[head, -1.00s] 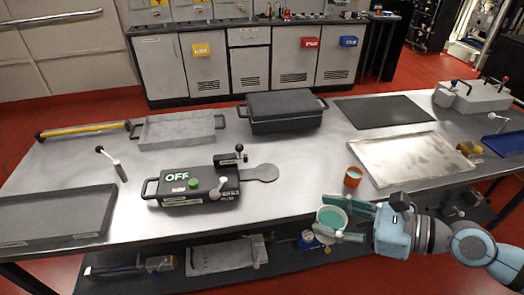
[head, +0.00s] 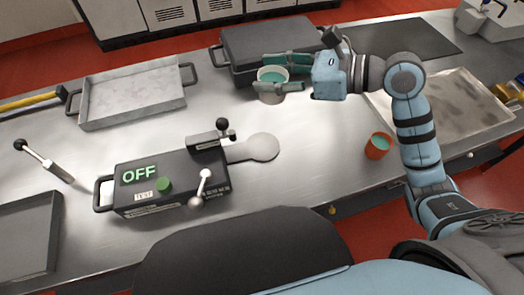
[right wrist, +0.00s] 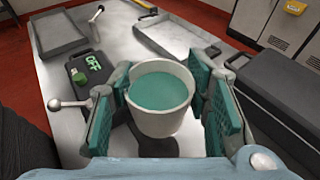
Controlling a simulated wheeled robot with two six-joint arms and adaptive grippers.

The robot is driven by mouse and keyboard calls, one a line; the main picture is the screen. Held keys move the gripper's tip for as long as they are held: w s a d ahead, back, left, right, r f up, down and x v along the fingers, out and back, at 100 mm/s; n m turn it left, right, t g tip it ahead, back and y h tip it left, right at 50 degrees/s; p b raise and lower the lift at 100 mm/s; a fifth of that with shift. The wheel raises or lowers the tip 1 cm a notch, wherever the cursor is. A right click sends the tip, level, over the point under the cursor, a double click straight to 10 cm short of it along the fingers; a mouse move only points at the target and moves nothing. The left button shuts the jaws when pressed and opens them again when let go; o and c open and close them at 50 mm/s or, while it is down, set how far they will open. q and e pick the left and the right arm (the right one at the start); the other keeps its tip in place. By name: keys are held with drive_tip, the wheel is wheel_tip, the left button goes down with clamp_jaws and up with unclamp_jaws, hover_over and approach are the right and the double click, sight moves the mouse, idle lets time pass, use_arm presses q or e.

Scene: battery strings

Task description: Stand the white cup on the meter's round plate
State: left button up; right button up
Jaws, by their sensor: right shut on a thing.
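The white cup (head: 271,92), with teal inside, is held between the teal fingers of my right gripper (head: 281,77). In the right wrist view the cup (right wrist: 160,106) looks upright between the finger pads. In the head view it shows beyond and slightly right of the meter's round plate (head: 263,146), which is bare. The meter (head: 140,205) is a dark box with a green OFF display, a green button and levers. In the right wrist view the cup hides the area below it. My left gripper is not in view.
An orange cup (head: 377,146) with teal inside stands right of the plate. A dark lidded case (head: 262,38) is close behind the held cup. A grey tray (head: 130,100) lies behind the meter, and a worn metal sheet (head: 455,105) lies at the right.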

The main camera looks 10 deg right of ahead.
drive_tip(key=shift+w+a+f+b, duration=0.2)
drive_tip(key=shift+w+a+f, duration=0.2)
drive_tip(key=shift+a, duration=0.15)
drive_tip(key=shift+w+a+f+b, duration=0.15)
drive_tip(key=shift+w+a+f, duration=0.15)
drive_tip(key=shift+a+f, duration=0.15)
drive_tip(key=f+b, duration=0.2)
drive_tip(key=f, duration=0.6)
drive_tip(key=f+b, duration=0.2)
drive_tip(key=f, duration=0.7)
drive_tip(key=shift+s+d+f, duration=0.1)
drive_tip(key=shift+s+f, duration=0.05)
drive_tip(key=shift+s, duration=0.05)
drive_tip(key=shift+f, duration=0.2)
drive_tip(key=o, duration=0.8)
drive_tip(key=shift+f, duration=0.1)
drive_tip(key=o, duration=0.4)
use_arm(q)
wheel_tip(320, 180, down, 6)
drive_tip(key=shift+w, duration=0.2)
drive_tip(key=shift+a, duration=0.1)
